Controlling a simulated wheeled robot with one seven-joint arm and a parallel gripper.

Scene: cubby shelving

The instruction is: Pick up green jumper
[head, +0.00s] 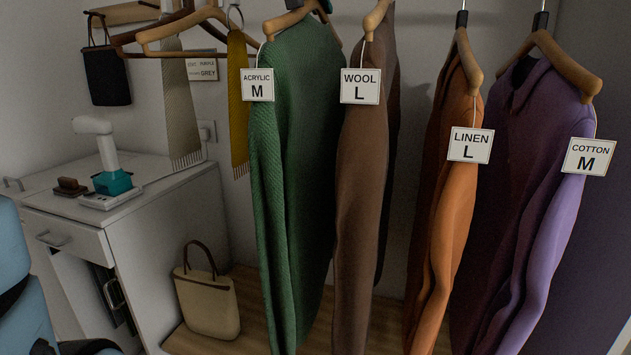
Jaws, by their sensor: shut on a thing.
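The green jumper (294,170) hangs from a wooden hanger (288,20) in the head view, left of centre among the hanging clothes. Its knit is ribbed and its white tag (257,85) reads ACRYLIC M. The hanger's top is cut off by the upper picture edge. The jumper's right side lies close beside a brown garment (361,170) tagged WOOL L.
An orange garment (446,220) and a purple one (545,220) hang to the right. A yellow scarf (238,100) hangs just left of the jumper. A white cabinet (165,225) stands at left, with a beige bag (208,305) on the wooden floor beside it.

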